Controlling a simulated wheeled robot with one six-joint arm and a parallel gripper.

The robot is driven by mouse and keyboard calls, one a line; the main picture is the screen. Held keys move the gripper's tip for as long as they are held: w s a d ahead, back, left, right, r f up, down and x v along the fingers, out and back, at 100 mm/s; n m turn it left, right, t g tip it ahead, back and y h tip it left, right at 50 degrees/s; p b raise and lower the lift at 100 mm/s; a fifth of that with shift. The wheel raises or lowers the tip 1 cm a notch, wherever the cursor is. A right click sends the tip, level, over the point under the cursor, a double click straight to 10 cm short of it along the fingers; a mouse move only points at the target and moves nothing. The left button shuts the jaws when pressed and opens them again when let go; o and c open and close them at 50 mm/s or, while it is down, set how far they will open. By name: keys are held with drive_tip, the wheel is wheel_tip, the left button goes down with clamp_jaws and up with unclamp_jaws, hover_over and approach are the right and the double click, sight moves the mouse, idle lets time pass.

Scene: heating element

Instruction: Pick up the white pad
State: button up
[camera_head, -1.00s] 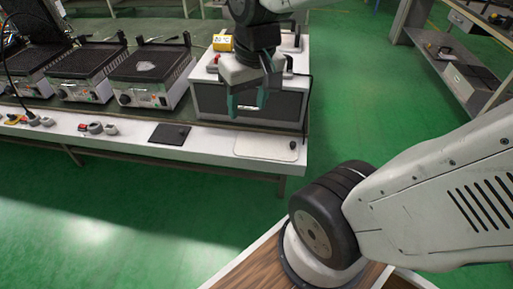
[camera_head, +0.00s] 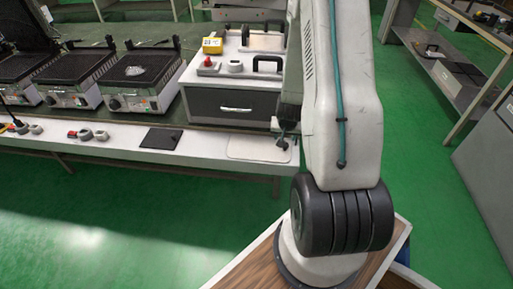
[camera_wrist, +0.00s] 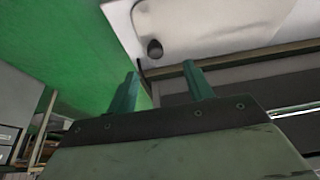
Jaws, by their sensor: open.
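The white pad (camera_head: 258,149) is a flat, pale sheet with rounded corners. It lies on the white front strip of the bench, below the grey drawer unit. The pad also shows at the top of the wrist view (camera_wrist: 225,22). My gripper (camera_wrist: 160,71) is open, with two green fingers apart and nothing between them. In the wrist view the fingertips point toward the bench edge and pad, apart from the pad in the picture. My arm hides most of the gripper in the head view.
The grey drawer unit (camera_head: 235,105) stands behind, with hot plates (camera_head: 140,75) further left. Green floor is open in front of the bench.

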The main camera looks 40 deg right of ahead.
sight(285, 145)
drive_tip(key=x, duration=0.5)
drive_tip(key=d+x, duration=0.1)
drive_tip(key=x, duration=0.2)
drive_tip(key=shift+s+f, duration=0.2)
drive_tip(key=shift+f, duration=0.05)
drive_tip(key=shift+c, duration=0.3)
clamp_jaws()
drive_tip(key=shift+r, duration=0.1)
